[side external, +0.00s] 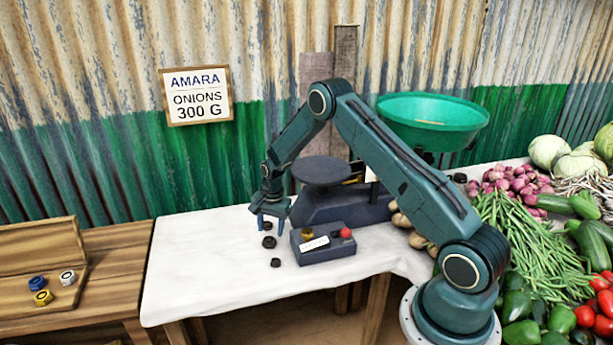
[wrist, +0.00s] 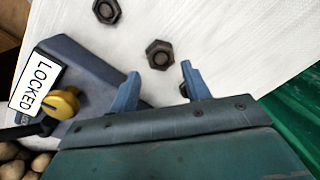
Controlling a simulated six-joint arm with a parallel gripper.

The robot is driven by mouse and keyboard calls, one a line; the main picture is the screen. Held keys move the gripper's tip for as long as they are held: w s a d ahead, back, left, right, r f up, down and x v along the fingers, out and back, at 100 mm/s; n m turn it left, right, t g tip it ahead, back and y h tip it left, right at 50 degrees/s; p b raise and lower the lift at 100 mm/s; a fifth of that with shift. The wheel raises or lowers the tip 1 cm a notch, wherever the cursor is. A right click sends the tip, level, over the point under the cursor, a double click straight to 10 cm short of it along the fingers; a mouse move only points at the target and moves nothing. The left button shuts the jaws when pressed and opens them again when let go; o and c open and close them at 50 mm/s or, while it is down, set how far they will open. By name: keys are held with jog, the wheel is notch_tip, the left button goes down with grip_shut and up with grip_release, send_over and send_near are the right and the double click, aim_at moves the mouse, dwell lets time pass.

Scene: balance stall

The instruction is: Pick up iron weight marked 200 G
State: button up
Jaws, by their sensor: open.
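Several small dark hexagonal iron weights lie on the white cloth below my gripper. In the side view I see a rear weight (side external: 267,226), a middle weight (side external: 269,242) and a front weight (side external: 276,262). In the wrist view one weight (wrist: 160,54) lies just beyond the fingertips, between their lines; another (wrist: 106,11) lies farther off at the top. A third (wrist: 184,90) is mostly hidden by the right finger. I cannot read any marking, so I cannot tell which is 200 G. My gripper (side external: 271,225) is open and empty above them; its two fingers also show in the wrist view (wrist: 160,80).
A dark box (side external: 326,253) with a yellow knob, red button and LOCKED label (wrist: 33,84) stands close beside the weights. Behind it is the balance with a dark plate (side external: 321,170) and green pan (side external: 433,112). Vegetables fill the right. The cloth's left side (side external: 200,265) is clear.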

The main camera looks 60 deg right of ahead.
aim_at(270, 239)
jog(key=shift+w+f, duration=0.15)
jog(key=shift+f, duration=0.9)
jog(key=shift+w+f, duration=0.1)
jog(key=shift+f, duration=0.9)
jog(key=c, duration=0.9)
